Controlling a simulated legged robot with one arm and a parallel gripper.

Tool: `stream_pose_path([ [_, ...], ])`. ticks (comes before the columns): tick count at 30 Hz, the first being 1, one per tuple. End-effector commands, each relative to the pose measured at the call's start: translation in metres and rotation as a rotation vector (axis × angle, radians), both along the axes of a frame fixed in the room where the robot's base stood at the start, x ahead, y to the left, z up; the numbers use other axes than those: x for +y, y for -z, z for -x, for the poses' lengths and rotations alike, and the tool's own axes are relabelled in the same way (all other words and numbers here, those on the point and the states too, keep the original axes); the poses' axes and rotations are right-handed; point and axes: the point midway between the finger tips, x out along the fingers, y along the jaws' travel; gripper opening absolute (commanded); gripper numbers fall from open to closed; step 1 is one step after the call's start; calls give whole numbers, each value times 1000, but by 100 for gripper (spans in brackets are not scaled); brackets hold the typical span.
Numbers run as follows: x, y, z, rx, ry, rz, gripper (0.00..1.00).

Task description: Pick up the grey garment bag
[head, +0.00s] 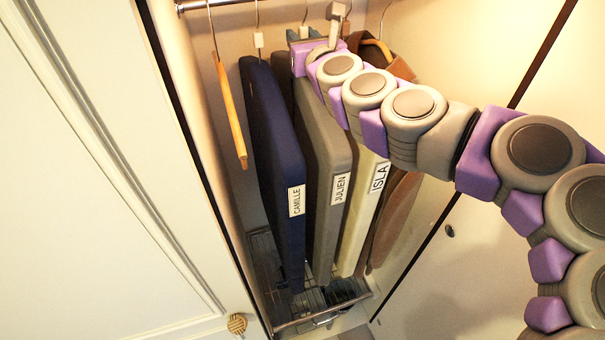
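The grey garment bag (327,150), labelled JULIEN, hangs upright in the open closet between a navy bag and a cream bag. Its upper part and the top of its hanger are partly hidden by my arm. My gripper (303,36) is at the top of the picture, close to the hanging rail and above the grey bag's top. The fingers are small and mostly hidden by my wrist, so I cannot tell whether they are open, or whether they touch the hanger.
The navy bag (275,150), labelled CAMILLE, is close on the left. The cream bag (361,205), labelled ISLA, and a brown coat (394,215) are on the right. An empty wooden hanger (231,115) hangs at left from the rail (222,3). A wire rack (325,316) is below.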

Motion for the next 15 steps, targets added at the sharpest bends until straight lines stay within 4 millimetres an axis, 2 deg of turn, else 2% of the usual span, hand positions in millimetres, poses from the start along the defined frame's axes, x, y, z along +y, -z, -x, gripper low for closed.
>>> stream_pose_path([
  [2, 0, 0, 0, 0, 0, 0, 23],
  [9, 0, 0, 0, 0, 0, 0, 0],
  [15, 0, 0, 0, 0, 0, 0, 0],
])
